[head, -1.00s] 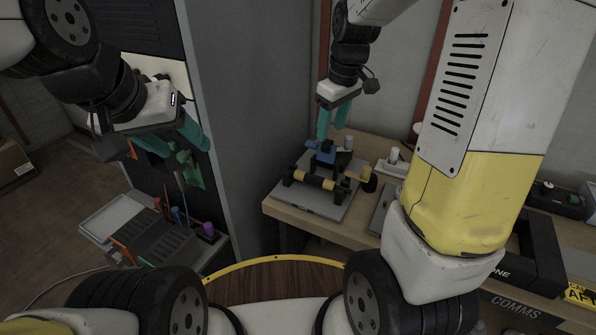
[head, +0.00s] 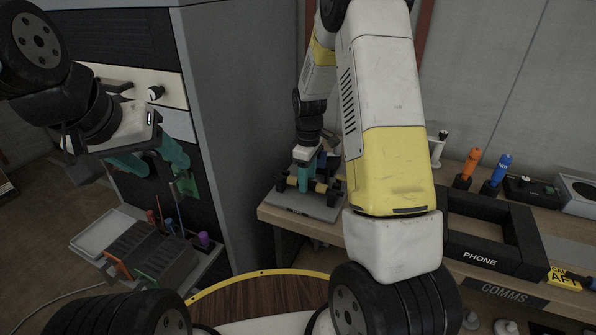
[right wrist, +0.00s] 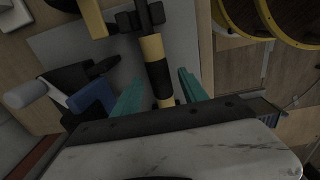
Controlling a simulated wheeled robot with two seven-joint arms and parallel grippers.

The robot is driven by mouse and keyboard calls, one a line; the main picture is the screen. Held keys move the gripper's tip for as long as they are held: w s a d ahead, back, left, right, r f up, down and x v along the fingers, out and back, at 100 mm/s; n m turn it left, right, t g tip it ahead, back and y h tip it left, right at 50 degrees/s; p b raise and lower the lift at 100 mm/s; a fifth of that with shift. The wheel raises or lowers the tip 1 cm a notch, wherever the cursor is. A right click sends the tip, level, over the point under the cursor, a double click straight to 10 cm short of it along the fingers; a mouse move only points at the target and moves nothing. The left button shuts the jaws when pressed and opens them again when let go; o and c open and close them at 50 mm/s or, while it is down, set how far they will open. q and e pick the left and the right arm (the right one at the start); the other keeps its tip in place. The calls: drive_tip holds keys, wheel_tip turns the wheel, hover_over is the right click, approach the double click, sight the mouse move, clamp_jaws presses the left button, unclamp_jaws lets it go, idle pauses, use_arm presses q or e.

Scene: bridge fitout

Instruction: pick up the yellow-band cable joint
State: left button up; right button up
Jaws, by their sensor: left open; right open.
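The yellow-band cable joint (right wrist: 157,72), a black cylinder with yellow bands, lies on a fixture on a grey plate (head: 300,207). Its yellow part (head: 321,187) shows in the head view beside my right gripper. My right gripper (head: 308,176) is open and pointing down over it. In the right wrist view, the teal fingers (right wrist: 160,88) stand on either side of the joint, with a gap visible. The joint's near end is hidden by the gripper body. My left gripper (head: 153,168) is open at the left, away from the joint.
A blue part (right wrist: 92,95) and black holders (right wrist: 138,18) stand close to the joint. A phone tray (head: 487,232) and orange (head: 468,168) and blue (head: 500,170) handles are on the bench to the right. A grey cabinet (head: 235,120) stands left of the bench.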

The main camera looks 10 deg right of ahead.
drive_tip(key=shift+f, duration=0.45)
drive_tip(key=shift+c, duration=0.2)
clamp_jaws()
drive_tip(key=shift+r, duration=0.15)
